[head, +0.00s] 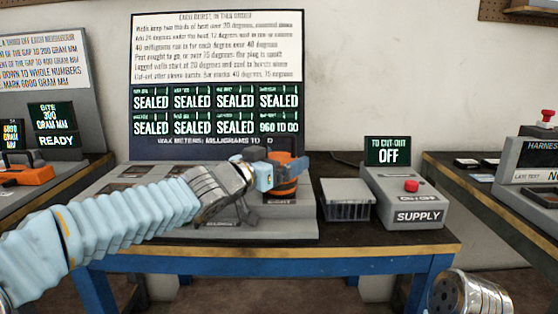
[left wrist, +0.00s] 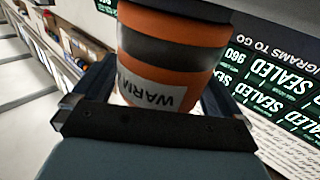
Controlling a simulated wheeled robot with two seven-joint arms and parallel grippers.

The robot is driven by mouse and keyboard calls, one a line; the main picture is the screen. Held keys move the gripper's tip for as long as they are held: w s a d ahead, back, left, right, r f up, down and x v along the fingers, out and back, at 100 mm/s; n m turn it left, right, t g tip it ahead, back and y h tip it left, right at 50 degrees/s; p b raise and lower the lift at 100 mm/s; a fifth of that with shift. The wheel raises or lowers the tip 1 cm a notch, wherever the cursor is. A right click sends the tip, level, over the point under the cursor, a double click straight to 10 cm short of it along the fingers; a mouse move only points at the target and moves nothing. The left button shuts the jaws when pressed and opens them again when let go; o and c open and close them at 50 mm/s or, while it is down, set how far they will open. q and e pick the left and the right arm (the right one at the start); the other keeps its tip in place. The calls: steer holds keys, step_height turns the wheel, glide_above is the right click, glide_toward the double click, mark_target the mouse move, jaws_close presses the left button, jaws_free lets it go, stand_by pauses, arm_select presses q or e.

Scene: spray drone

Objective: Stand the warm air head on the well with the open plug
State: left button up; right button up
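The warm air head (head: 287,182) is an orange cylinder with a dark band, at the right end of the grey well bench (head: 300,232). It fills the middle of the left wrist view (left wrist: 165,50), with a pale label starting "WARM". My left gripper (head: 272,174) is around it, one finger on each side, and looks shut on it. The head looks upright over the bench's back right area. I cannot tell whether its foot touches a well. The open plug cannot be made out; my left arm covers much of the bench.
The sign's display (head: 215,110) reads SEALED in every field except the bottom right one, "960 TO GO". A grey finned block (head: 347,200) and the supply box (head: 402,197), reading OFF, stand to the right. Side tables flank the blue-framed table (head: 270,262).

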arm_select(q)
steer(key=shift+r, duration=0.2)
steer(key=v, duration=1.2)
stand_by(1.6)
